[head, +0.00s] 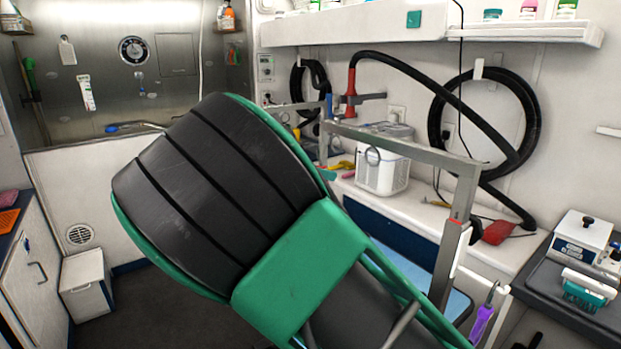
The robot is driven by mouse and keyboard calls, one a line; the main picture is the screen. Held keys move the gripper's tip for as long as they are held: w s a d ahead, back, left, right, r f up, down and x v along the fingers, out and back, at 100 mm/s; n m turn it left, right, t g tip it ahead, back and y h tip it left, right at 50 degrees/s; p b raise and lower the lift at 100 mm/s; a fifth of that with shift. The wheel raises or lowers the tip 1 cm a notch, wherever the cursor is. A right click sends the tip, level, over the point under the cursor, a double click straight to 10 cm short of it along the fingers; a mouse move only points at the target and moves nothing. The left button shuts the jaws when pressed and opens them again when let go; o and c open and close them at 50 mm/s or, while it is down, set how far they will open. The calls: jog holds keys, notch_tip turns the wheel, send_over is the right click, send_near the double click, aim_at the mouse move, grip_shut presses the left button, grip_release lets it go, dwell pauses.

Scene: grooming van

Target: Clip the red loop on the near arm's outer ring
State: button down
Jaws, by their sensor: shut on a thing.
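The near grooming arm (418,153) is a grey metal bar across the middle right, on an upright post (449,255) with a small red mark. A ring (372,156) shows under the bar, in front of a white box. I cannot make out a red loop. My own large black and green arm link fills the middle and hides much of the grooming table. My gripper is not in view, nor is anything it holds.
A blue table surface (459,306) shows in part behind my arm. A white box-shaped device (384,175) stands on the back counter. A black hose (440,85) arches over it. A purple-handled tool (481,325) is at lower right.

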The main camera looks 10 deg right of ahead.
jog(key=shift+r+x, duration=0.2)
jog(key=shift+x, duration=1.95)
jog(key=shift+d, duration=0.1)
jog(key=c, duration=1.6)
grip_release()
